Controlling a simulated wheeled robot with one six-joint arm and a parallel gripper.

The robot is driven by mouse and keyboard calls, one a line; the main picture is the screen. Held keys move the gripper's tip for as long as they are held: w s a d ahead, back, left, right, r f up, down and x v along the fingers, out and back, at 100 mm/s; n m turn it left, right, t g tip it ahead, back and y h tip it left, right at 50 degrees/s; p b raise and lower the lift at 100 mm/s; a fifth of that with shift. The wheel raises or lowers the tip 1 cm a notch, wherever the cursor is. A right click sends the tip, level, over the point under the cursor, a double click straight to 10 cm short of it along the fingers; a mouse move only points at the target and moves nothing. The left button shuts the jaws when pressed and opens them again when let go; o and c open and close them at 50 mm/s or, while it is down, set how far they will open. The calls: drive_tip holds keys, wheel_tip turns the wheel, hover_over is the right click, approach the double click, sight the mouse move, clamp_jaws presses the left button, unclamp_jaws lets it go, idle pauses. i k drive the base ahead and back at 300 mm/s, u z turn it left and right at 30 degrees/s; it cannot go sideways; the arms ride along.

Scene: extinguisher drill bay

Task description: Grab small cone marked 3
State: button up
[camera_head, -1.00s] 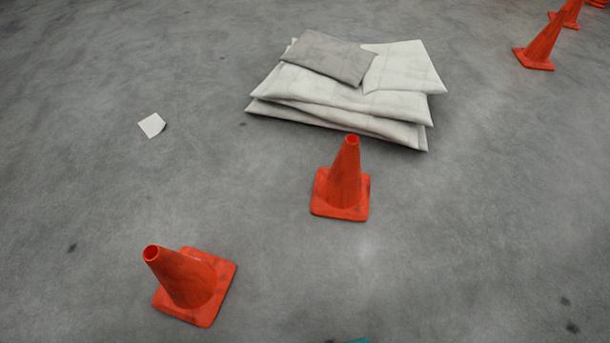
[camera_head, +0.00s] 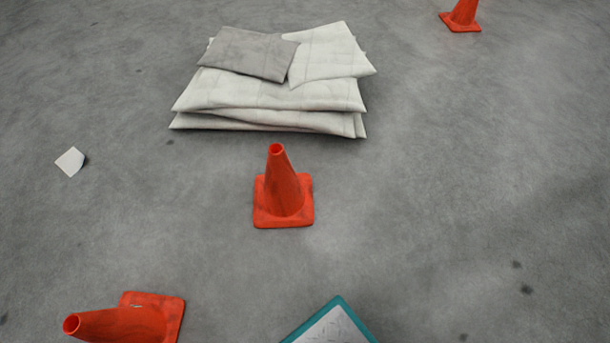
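A small orange cone (camera_head: 283,190) stands upright on the grey floor near the middle of the head view, just in front of a stack of pads. No number 3 can be read on any of these cones. A small pale mark shows on the base of the lower-left cone. My gripper is not in view.
A stack of white pads with a grey one on top (camera_head: 275,90) lies behind the middle cone. A white paper scrap (camera_head: 70,161) lies at left. A teal-edged board with a white sheet (camera_head: 332,324) shows at the bottom. The floor at right is clear.

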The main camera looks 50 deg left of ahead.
sight(283, 196)
drive_tip(key=i, duration=1.4)
drive_tip(key=u, duration=3.05)
